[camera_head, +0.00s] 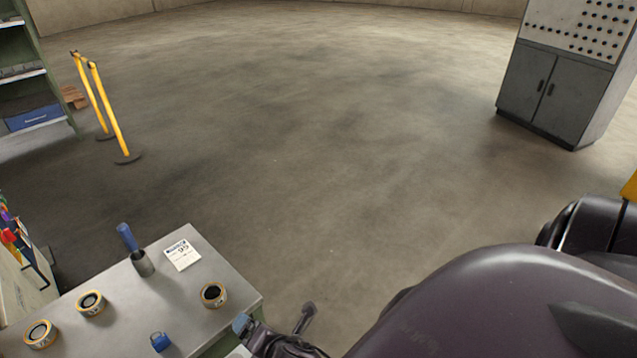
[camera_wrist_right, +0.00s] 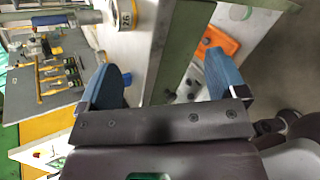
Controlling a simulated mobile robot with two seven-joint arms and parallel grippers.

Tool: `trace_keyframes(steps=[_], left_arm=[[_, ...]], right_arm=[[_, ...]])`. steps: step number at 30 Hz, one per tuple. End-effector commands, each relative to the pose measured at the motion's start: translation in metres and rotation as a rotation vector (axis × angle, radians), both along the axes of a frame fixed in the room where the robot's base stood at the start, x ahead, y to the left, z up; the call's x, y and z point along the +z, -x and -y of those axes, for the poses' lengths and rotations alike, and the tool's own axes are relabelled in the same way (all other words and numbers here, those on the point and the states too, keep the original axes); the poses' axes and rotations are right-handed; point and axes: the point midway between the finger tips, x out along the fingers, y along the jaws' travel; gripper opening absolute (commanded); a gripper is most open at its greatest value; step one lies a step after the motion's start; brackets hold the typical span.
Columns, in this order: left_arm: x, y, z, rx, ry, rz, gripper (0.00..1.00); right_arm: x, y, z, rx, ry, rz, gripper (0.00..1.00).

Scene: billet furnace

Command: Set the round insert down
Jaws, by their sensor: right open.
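In the right wrist view a tan-banded round insert (camera_wrist_right: 125,14) shows at the top, beyond my fingers. My right gripper (camera_wrist_right: 162,68) is open, with nothing visible between its blue fingers. In the head view one blue fingertip shows near the table's right edge, beside the right-hand insert and apart from it. My left gripper is not in view.
Yellow posts (camera_head: 105,105) and a control cabinet (camera_head: 560,85) stand beyond open floor.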

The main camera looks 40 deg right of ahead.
Motion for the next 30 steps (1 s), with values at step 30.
trace_keyframes(steps=[30], left_arm=[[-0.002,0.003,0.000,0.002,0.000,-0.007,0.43]], right_arm=[[-0.010,0.091,0.094,-0.978,-1.624,0.072,0.90]])
